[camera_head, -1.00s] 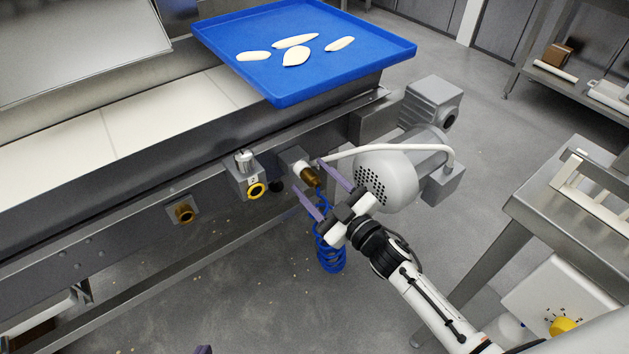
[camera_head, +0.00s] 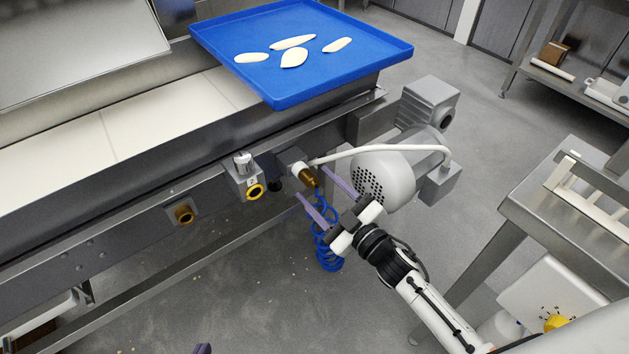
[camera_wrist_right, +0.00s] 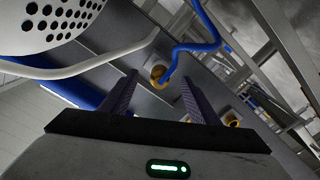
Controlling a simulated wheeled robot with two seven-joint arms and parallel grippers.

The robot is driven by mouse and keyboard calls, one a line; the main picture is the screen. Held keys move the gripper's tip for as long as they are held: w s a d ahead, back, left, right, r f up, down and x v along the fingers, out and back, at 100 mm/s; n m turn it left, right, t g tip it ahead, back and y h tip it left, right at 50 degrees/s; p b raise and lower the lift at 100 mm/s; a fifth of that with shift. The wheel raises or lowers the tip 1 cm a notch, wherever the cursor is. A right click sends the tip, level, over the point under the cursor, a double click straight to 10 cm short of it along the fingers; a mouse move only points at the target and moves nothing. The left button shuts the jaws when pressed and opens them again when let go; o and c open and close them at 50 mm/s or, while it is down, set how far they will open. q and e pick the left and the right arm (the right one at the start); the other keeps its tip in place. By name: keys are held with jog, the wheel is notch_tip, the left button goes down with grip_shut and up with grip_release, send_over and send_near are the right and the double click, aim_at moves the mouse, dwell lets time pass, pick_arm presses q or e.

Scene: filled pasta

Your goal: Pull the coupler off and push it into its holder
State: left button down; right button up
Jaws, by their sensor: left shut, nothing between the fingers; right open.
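The brass coupler (camera_head: 310,178) sits on a fitting on the machine's front rail, with a blue coiled hose (camera_head: 328,250) hanging from it. My right gripper (camera_head: 312,182) is open, its purple fingers pointing at the coupler from the lower right, one to each side in the picture. The right wrist view shows the coupler (camera_wrist_right: 158,74) between and beyond the fingertips, with no contact visible. A brass ring in a block (camera_head: 184,214) is on the rail to the left; I cannot tell whether it is the holder. Only a purple tip of my left gripper (camera_head: 203,349) shows at the bottom edge.
A grey motor with a perforated cover (camera_head: 384,180) and a white tube (camera_head: 380,148) are close on the right. A blue tray (camera_head: 290,95) with pasta pieces lies above. Floor space below is open.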

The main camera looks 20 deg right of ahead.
jog(key=shift+p+v, duration=0.75)
jog(key=shift+v, duration=1.55)
pick_arm(q)
jog(key=shift+r, duration=0.85)
jog(key=shift+a+f+g+p, duration=0.3)
jog(key=shift+f+p, duration=0.4)
jog(key=shift+p, duration=0.05)
pick_arm(e)
jog(key=v, duration=1)
pick_arm(q)
jog(key=shift+s, duration=0.1)
pick_arm(e)
jog(key=shift+s+r, duration=0.1)
jog(key=shift+s, duration=0.05)
